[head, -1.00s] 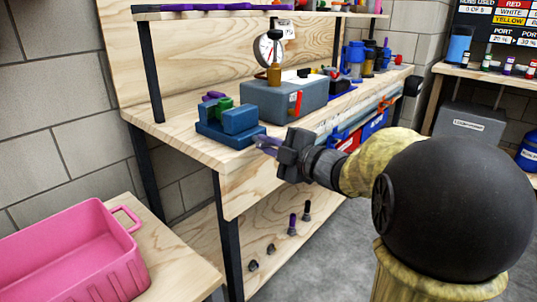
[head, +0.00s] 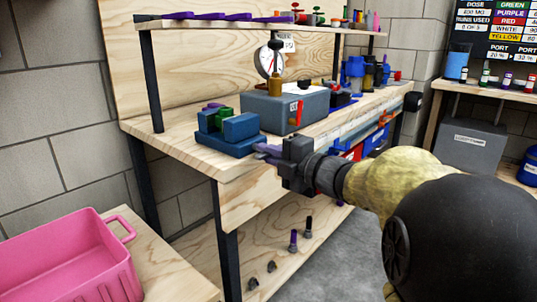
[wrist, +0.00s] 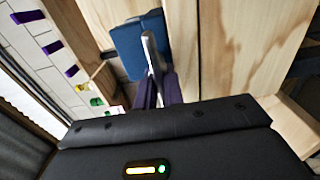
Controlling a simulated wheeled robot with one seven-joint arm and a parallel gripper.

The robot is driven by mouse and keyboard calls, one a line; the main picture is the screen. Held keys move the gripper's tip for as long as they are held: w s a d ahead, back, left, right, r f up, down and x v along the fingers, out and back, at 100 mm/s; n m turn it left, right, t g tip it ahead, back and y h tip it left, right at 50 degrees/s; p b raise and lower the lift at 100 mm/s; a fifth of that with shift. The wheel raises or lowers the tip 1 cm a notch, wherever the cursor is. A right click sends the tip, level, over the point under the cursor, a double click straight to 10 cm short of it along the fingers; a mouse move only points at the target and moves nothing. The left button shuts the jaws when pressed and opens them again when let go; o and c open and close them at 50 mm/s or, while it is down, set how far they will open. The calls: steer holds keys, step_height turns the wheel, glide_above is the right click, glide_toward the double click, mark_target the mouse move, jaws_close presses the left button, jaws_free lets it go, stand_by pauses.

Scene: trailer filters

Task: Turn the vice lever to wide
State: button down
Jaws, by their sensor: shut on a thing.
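The blue vice (head: 241,128) stands on the front left of the wooden workbench. A green piece (head: 222,117) and a purple piece show at its jaws. My gripper (head: 264,151) is at the bench's front edge, just right of the vice. In the wrist view my purple fingers (wrist: 157,90) are shut on the silver vice lever (wrist: 149,52), which runs up to the blue vice body (wrist: 128,48). The lever's far end against the vice shows; the part between my fingers is mostly hidden. The lever is too small to make out in the head view.
A grey-blue box (head: 284,108) with a red lever stands right of the vice, before a round dial gauge (head: 270,58). A shelf (head: 225,23) overhangs the bench. A pink tub (head: 75,262) sits at lower left. Bolts lie on the lower shelf (head: 275,245).

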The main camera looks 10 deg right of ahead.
steer(key=c, duration=1.5)
jaws_free()
steer(key=shift+d, duration=0.1)
steer(key=p+v, duration=0.5)
steer(key=v, duration=1.2)
steer(key=shift+s+d, duration=0.15)
